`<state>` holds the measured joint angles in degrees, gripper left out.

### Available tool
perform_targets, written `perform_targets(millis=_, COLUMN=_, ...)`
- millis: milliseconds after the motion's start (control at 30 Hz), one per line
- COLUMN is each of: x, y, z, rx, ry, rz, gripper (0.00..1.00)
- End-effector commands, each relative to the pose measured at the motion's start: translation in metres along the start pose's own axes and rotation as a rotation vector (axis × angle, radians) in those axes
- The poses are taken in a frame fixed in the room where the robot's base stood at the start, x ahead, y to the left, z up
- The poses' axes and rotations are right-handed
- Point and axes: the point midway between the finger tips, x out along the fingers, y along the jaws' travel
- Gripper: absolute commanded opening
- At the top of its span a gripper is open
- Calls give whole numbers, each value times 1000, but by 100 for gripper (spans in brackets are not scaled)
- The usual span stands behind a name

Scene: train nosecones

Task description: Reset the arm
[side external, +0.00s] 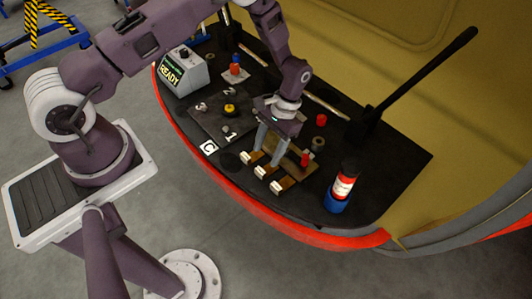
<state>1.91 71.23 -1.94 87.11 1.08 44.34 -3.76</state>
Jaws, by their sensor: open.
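My gripper (268,142) points down over the front middle of the dark work table (400,160). Its two fingers are apart, just above or beside a small brown wooden rack (268,172) with pale block ends. I cannot tell whether the fingers touch the rack. I see nothing held between them. A small red piece (305,160) stands at the rack's right side. My arm reaches in from the left, bent over the table.
A grey box marked READY (184,72) stands at the table's left. A red, white and blue cylinder (341,188) stands at the right front. A long black lever (425,70) rises at the back right. A yellow knob (229,109) sits on a dark plate.

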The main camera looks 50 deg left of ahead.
Motion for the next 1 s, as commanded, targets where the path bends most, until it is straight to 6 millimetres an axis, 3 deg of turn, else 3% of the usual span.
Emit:
perform_targets(millis=67, x=-2, y=0, z=0, rx=0, ry=2, rz=0, gripper=55)
perform_targets(millis=133, x=-19, y=0, z=0, rx=1, ry=26, rz=0, gripper=55)
perform_targets(millis=167, x=-34, y=-1, z=2, rx=1, ry=46, rz=0, gripper=55)
perform_targets(millis=267, x=-110, y=-4, z=19, rx=4, ry=148, rz=0, gripper=55)
perform_targets(millis=300, x=-143, y=-6, z=32, rx=4, ry=195, rz=0, gripper=55)
perform_targets(millis=400, x=-214, y=-10, z=77, rx=4, ry=315, rz=-1, gripper=55)
perform_targets(millis=500, x=-265, y=-14, z=132, rx=4, ry=435, rz=-2, gripper=55)
perform_targets(millis=600, x=-296, y=-18, z=192, rx=3, ry=556, rz=-2, gripper=55)
perform_targets(millis=700, x=-306, y=-21, z=250, rx=0, ry=674, rz=-1, gripper=55)
perform_targets(millis=800, x=-301, y=-22, z=294, rx=-1, ry=773, rz=0, gripper=55)
perform_targets(millis=900, x=-291, y=-23, z=321, rx=-1, ry=842, rz=0, gripper=55)
perform_targets(millis=1000, x=-284, y=-23, z=333, rx=-1, ry=879, rz=0, gripper=55)
